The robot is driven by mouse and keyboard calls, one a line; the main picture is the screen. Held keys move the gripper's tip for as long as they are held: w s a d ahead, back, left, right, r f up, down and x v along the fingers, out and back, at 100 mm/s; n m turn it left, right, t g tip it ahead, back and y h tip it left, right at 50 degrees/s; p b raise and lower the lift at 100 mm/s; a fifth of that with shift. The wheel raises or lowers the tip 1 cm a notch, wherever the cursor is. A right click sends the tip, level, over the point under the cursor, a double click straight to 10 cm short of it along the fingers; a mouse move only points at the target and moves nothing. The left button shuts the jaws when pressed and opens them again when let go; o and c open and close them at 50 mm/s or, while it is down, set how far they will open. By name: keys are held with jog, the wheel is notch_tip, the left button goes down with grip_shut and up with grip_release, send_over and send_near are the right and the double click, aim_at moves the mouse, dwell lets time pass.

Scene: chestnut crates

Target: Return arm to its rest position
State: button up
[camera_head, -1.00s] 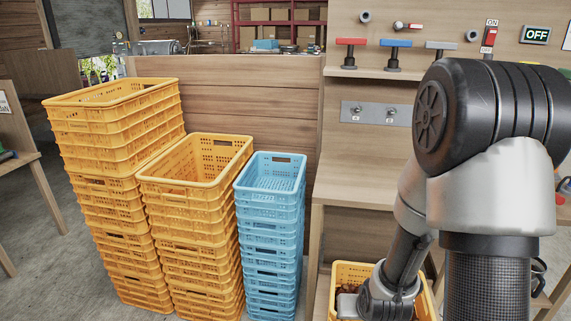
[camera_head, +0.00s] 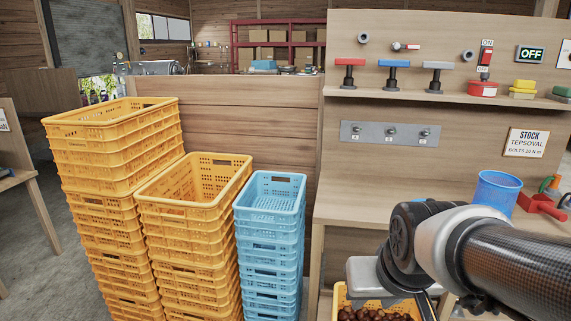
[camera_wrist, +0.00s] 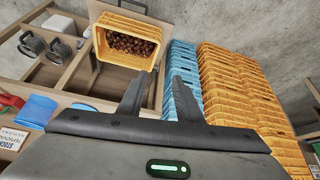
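My gripper (camera_wrist: 160,88) is open in the wrist view, with its two dark fingers apart and nothing between them. My arm (camera_head: 450,245) reaches in from the right in the head view, folded low in front of the workbench; the fingers cannot be made out there. A yellow crate (camera_head: 338,300) holding brown chestnuts (camera_head: 378,312) stands below the arm, partly hidden by it. In the wrist view, the crate (camera_wrist: 97,42) and its chestnuts (camera_wrist: 132,44) show beyond the fingers, apart from them.
Yellow crate stacks (camera_head: 110,150) and a blue crate stack (camera_head: 270,235) stand left of the workbench (camera_head: 430,190). A blue bucket (camera_head: 496,192) and red scoop (camera_head: 540,207) are on the bench at right. Coloured-handled tools stand on the shelf. Grey floor is free at far left.

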jog(key=s+r, duration=0.5)
jog(key=s, duration=0.2)
notch_tip(320, 180, up, 17)
jog(key=p, duration=1.6)
jog(key=shift+w+a+p, duration=0.2)
jog(key=shift+a+p, duration=0.2)
jog(key=shift+a, duration=0.05)
jog(key=shift+f, duration=0.1)
